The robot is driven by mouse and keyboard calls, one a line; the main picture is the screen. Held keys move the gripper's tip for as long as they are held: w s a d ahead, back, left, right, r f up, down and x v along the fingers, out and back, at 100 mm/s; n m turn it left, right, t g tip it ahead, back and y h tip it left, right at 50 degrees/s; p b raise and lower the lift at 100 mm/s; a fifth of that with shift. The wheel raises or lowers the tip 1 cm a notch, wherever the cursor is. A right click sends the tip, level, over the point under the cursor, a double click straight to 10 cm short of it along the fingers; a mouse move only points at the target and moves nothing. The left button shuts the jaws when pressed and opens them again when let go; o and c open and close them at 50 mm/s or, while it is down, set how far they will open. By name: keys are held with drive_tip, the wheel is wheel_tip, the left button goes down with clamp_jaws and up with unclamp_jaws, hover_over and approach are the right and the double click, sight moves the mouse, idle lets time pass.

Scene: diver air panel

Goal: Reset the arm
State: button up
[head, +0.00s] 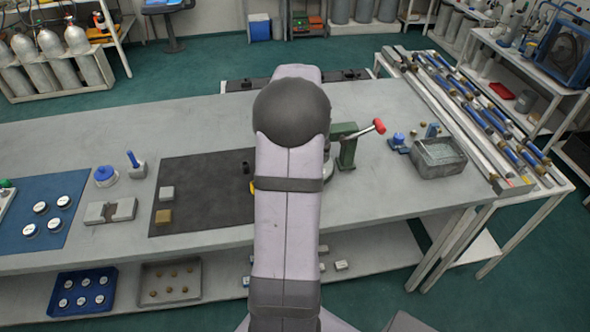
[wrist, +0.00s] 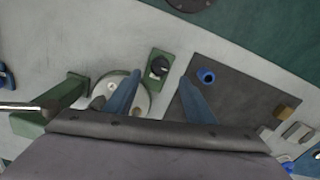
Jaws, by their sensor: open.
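My gripper (wrist: 158,80) shows in the wrist view as two blue fingers, set well apart with nothing between them. It hangs over the workbench. The left finger overlaps a round pale metal plate (wrist: 149,100) and the right finger overlaps the edge of a dark mat (wrist: 230,75). A small green block with a black knob (wrist: 158,67) lies beyond and between the fingertips. In the head view my raised arm covers the middle of the bench and hides the gripper.
A green lever fixture (head: 347,150) with a red-tipped handle stands right of my arm on the bench (head: 390,195). A grey tray (head: 420,170) is farther right. The mat (head: 200,185) holds small blocks. A blue ring (wrist: 207,75) lies on it near the right finger.

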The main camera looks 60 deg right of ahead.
drive_tip(key=shift+w+d+m+h, duration=0.3)
drive_tip(key=shift+d+m, duration=0.2)
drive_tip(key=shift+m, duration=0.3)
drive_tip(key=s+a+f, duration=0.1)
drive_tip(key=a, duration=0.1)
drive_tip(key=s+a+f+m, duration=0.1)
drive_tip(key=a+f, duration=0.1)
drive_tip(key=s+a+f+m+y, duration=0.1)
drive_tip(key=a+f, duration=0.1)
drive_tip(key=shift+s+f, duration=0.25)
drive_tip(key=shift+s, duration=0.1)
drive_tip(key=w+a+r+n, duration=0.1)
drive_tip(key=a+n, duration=0.4)
drive_tip(key=a, duration=1.1)
drive_tip(key=w+a+r+n, duration=0.1)
drive_tip(key=a+r+n, duration=0.2)
drive_tip(key=a, duration=1.4)
drive_tip(key=shift+w+n, duration=0.15)
drive_tip(key=shift+n, duration=0.95)
